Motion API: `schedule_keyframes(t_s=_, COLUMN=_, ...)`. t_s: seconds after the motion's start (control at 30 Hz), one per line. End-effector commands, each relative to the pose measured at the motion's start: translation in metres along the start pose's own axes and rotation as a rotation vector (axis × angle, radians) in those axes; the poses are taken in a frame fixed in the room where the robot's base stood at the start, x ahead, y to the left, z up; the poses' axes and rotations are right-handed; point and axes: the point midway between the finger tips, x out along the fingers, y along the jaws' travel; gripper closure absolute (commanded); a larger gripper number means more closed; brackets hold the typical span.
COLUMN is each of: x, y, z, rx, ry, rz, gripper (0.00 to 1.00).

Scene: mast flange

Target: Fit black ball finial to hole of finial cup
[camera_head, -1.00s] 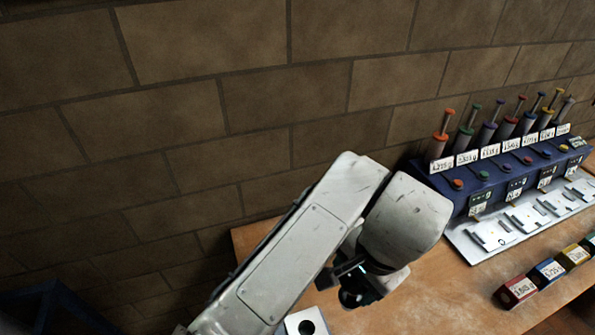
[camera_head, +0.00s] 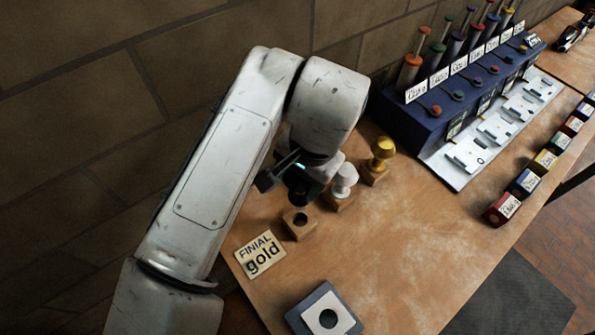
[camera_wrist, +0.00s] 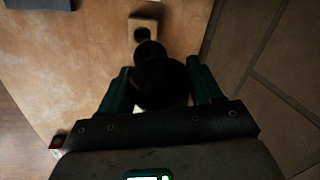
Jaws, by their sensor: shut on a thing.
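The black ball finial (camera_wrist: 160,78) is between the fingers of my gripper (camera_wrist: 159,85) in the wrist view, its narrower end pointing away from the palm. In the head view my gripper (camera_head: 283,180) and the dark finial (camera_head: 301,192) are just above a small wooden block (camera_head: 299,228) with a dark hole. This block also shows in the wrist view (camera_wrist: 147,22). I cannot tell whether the finial is clear of it. The finial cup, a grey-blue block with a white top (camera_head: 312,310) and round black hole, stands at the table's front edge, apart from my gripper.
A white finial (camera_head: 345,178) and a gold finial (camera_head: 381,150) stand on wooden blocks to the right. A card (camera_head: 261,254) reads "FINIAL gold". A blue rack (camera_head: 425,125) and several coloured boxes (camera_head: 503,209) are farther right. The table's middle is clear.

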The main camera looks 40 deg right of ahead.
Motion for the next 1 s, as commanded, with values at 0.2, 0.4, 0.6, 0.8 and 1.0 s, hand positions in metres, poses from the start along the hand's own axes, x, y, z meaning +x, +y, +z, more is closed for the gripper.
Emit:
schedule_keyframes(t_s=0.2, x=0.004, y=0.001, z=0.001, rx=0.008, ry=-0.001, rz=-0.001, gripper=0.71)
schedule_keyframes(t_s=0.4, x=0.017, y=0.003, z=0.001, rx=0.007, ry=-0.001, rz=0.0, gripper=0.71)
schedule_keyframes(t_s=0.6, x=0.034, y=0.007, z=0.001, rx=0.006, ry=-0.001, rz=0.0, gripper=0.71)
schedule_keyframes(t_s=0.8, x=0.051, y=0.01, z=0.001, rx=0.006, ry=-0.001, rz=-0.001, gripper=0.71)
schedule_keyframes(t_s=1.0, x=0.057, y=0.011, z=0.001, rx=0.006, ry=-0.001, rz=-0.001, gripper=0.71)
